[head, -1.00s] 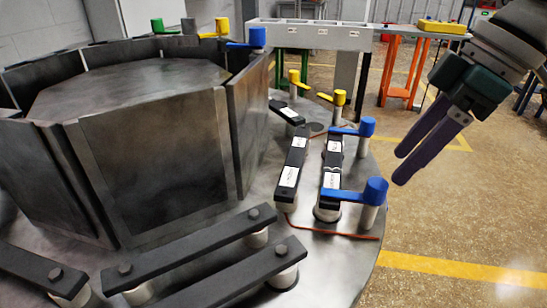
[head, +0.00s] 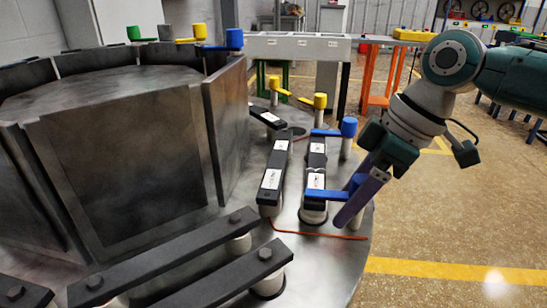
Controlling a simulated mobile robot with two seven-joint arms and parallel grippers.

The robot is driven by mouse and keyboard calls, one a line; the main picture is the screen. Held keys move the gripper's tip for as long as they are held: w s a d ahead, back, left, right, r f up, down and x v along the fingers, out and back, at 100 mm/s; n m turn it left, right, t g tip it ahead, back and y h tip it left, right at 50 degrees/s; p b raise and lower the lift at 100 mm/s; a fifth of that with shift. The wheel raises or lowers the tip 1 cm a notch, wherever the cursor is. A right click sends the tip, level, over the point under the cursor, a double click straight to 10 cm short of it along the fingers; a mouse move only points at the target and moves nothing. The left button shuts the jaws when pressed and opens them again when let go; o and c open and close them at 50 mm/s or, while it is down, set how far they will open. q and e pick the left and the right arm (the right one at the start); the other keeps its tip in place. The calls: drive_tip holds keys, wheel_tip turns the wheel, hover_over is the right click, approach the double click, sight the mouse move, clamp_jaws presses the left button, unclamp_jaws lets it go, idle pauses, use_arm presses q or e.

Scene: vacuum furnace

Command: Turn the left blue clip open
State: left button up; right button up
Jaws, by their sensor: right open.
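Two blue clips stand at the right rim of the round metal plate. The near blue clip (head: 325,194) has its arm pointing left over the end of a black bar with white labels; its post is partly hidden behind my gripper's purple fingers. The far blue clip (head: 348,127) also has its arm pointing left over a black bar. A third blue clip (head: 234,38) sits high on the furnace wall. My right gripper (head: 350,205) is open, fingers pointing down and left at the near clip's post; I cannot tell whether they touch it. My left gripper is out of view.
Yellow clips (head: 320,101) stand farther back on the plate (head: 322,262). The dark furnace body (head: 125,175) fills the left. Long black bars (head: 165,262) lie in front. An orange cable (head: 318,234) runs near the rim.

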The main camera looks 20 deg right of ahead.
drive_tip(key=shift+c, duration=0.3)
clamp_jaws()
idle(1.0)
